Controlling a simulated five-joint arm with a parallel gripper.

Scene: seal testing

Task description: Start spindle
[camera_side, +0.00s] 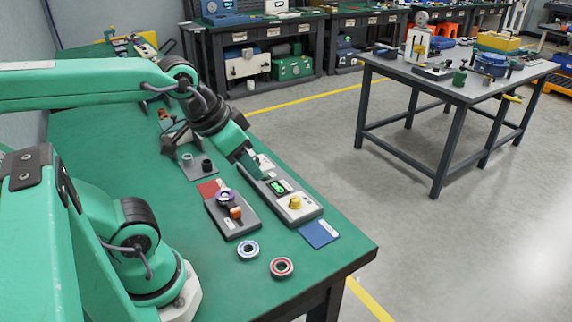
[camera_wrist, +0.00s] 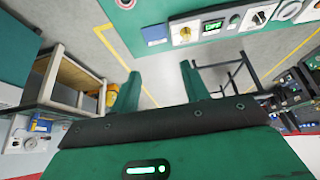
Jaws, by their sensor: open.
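A grey control box (camera_side: 312,211) lies on the green bench with a green lit display (camera_side: 277,187) and a yellow knob (camera_side: 295,202) on a white plate. In the wrist view the knob (camera_wrist: 185,32) and display (camera_wrist: 213,25) show near the top edge. My gripper (camera_side: 254,172) points down over the box's far half, near the display. In the wrist view my gripper (camera_wrist: 158,68) is open, with two green fingers apart and nothing between them. A dark unit (camera_side: 235,226) with a purple ring and an orange part sits beside the box; which part is a spindle I cannot tell.
A blue-rimmed ring (camera_side: 240,249) and a red ring (camera_side: 273,268) lie near the bench's front. A red pad (camera_side: 208,188) and a blue pad (camera_side: 319,234) flank the units. A grey plate (camera_side: 199,173) bears small dark cylinders. The near bench corner is clear.

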